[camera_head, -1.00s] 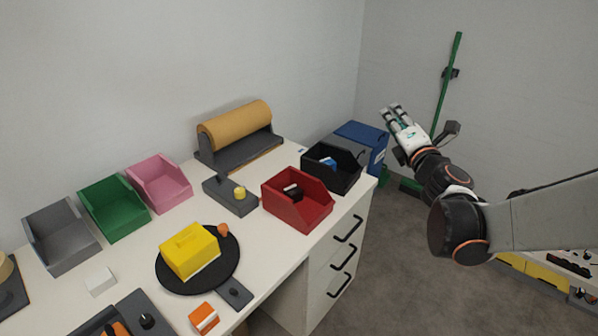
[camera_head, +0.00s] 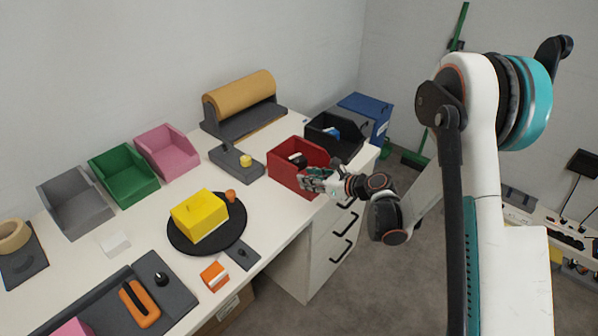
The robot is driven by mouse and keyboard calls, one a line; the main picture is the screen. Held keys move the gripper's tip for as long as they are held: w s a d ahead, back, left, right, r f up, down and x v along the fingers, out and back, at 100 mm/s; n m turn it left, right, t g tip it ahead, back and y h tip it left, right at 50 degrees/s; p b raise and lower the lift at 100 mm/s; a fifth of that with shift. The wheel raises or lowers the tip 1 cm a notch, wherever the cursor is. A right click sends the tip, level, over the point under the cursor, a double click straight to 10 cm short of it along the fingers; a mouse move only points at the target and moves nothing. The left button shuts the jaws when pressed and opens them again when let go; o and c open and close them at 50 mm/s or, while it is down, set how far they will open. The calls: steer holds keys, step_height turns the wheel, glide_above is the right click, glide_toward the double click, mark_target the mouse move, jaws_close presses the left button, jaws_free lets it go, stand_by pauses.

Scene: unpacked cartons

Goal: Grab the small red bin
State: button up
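The small red bin (camera_head: 286,173) stands on the white desk near its right front edge, with a small dark and white item (camera_head: 298,160) inside. My gripper (camera_head: 312,181) is at the bin's right front side, over the desk edge. Its fingers point left and overlap the bin's front wall in the picture. I cannot tell whether they touch the bin, or whether they are open or shut. The gripper and wrist hide part of the bin's right front corner.
A black bin (camera_head: 322,143) stands just behind the red one, with a blue box (camera_head: 378,104) beyond it. A round black plate (camera_head: 180,237) holds a yellow block (camera_head: 198,214). Open floor lies right of the drawers.

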steer(key=b+x, duration=0.1)
steer(key=x, duration=0.5)
steer(key=shift+d, duration=0.1)
steer(key=b+x, duration=0.2)
steer(key=x, duration=0.3)
steer(key=shift+w+b, duration=0.1)
steer(key=shift+b, duration=0.2)
jaws_close()
